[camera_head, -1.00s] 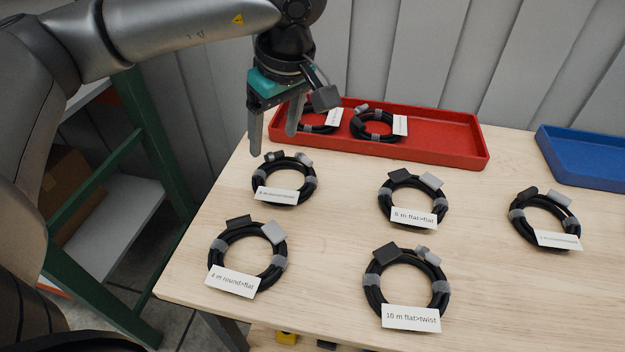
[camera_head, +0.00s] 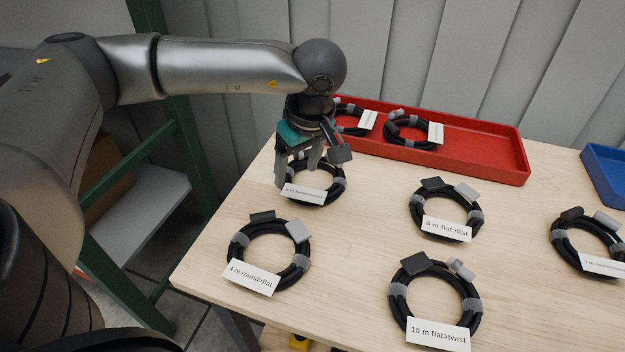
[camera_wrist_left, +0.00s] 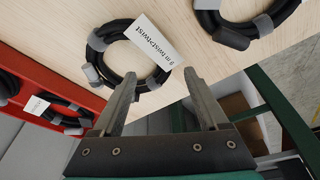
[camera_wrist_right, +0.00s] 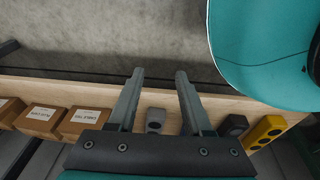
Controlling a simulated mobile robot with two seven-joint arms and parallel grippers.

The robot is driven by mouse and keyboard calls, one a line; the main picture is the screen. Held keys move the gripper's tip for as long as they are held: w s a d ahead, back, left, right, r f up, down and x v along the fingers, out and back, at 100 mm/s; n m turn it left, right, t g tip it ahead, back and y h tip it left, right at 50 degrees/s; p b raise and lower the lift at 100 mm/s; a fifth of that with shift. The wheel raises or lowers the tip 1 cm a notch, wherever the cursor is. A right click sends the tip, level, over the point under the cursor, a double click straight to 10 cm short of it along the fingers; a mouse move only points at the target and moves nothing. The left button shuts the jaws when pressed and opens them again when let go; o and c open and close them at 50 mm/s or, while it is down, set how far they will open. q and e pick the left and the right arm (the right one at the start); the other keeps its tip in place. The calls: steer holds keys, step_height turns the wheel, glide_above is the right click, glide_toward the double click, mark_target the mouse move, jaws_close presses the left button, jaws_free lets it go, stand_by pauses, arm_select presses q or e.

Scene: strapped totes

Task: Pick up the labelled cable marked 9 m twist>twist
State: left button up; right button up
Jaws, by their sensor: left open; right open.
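The cable marked 9 m twist>twist (camera_head: 341,183) is a black coil with grey straps and a white label, lying on the table's far left part. Its label reads clearly in the left wrist view (camera_wrist_left: 152,44); in the head view the print is too small to read surely. My left gripper (camera_head: 297,177) is open, pointing down over the left and far side of this coil, partly hiding it. In the left wrist view its fingers (camera_wrist_left: 162,78) are apart at the coil's near edge, with nothing clearly between them. My right gripper (camera_wrist_right: 160,78) is open and empty, away from the coils.
A red tray (camera_head: 480,152) behind holds two coils. A blue tray (camera_head: 606,170) stands at right.

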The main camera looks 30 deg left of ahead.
mark_target(291, 185)
arm_select(q)
steer(key=x, duration=0.2)
steer(key=b+x, duration=0.1)
steer(key=shift+s+a, duration=0.2)
steer(key=shift+s, duration=0.1)
steer(key=shift+w+a+f, duration=0.1)
steer(key=shift+a+f, duration=0.05)
steer(key=shift+f, duration=0.5)
arm_select(e)
steer(key=shift+w+a+r, duration=0.95)
steer(key=shift+w+r, duration=0.05)
steer(key=shift+w, duration=0.15)
arm_select(q)
jaws_close()
